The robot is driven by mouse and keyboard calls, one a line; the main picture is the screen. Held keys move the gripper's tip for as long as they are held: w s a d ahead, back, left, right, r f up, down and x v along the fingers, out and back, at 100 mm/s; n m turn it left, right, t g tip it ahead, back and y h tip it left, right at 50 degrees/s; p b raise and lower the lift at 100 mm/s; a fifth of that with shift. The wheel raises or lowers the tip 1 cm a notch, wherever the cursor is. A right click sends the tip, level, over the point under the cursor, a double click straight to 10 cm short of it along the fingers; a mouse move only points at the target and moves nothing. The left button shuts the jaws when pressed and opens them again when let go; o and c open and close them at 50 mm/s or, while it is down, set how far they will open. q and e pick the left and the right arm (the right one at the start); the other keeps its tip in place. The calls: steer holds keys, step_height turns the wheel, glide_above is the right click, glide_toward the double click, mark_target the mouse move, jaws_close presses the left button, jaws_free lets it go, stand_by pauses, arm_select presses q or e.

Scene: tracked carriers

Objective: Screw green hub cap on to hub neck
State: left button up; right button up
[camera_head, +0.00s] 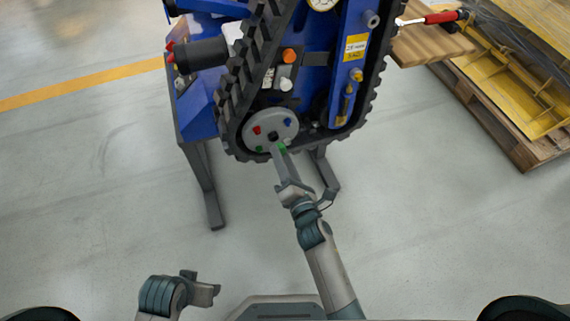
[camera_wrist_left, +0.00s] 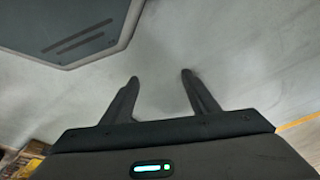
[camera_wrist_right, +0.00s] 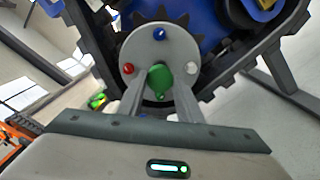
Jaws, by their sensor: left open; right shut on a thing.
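My right gripper (camera_head: 280,152) reaches up to the grey hub disc (camera_head: 262,117) low on the tracked carrier. It is shut on the green hub cap (camera_wrist_right: 160,74), which sits between its fingertips in the right wrist view. The cap is in front of the disc's face there. Whether it touches the hub neck behind it is hidden by the cap and fingers. The disc also carries a red cap (camera_wrist_right: 128,69), a blue cap (camera_wrist_right: 159,34) and a white cap (camera_wrist_right: 193,68). My left gripper (camera_wrist_left: 160,77) is open and empty above the floor.
The black track (camera_head: 236,100) curves closely around the disc. A grey stand (camera_head: 208,190) supports the blue carrier. A red-handled tool (camera_head: 441,17) lies at upper right by a wooden pallet (camera_head: 505,145) with yellow parts. The floor at left is clear.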

arm_select(q)
steer(key=shift+s+r, duration=0.3)
steer(key=shift+r, duration=0.1)
arm_select(e)
steer(key=shift+w+a, duration=0.2)
steer(key=shift+w, duration=0.45)
arm_select(q)
steer(key=shift+w, duration=0.15)
steer(key=shift+r, duration=0.1)
stand_by(0.5)
steer(key=shift+f+b, duration=0.35)
steer(key=shift+f, duration=0.05)
arm_select(e)
steer(key=shift+x, duration=1.4)
steer(key=o, duration=1.1)
steer(key=shift+c, duration=0.2)
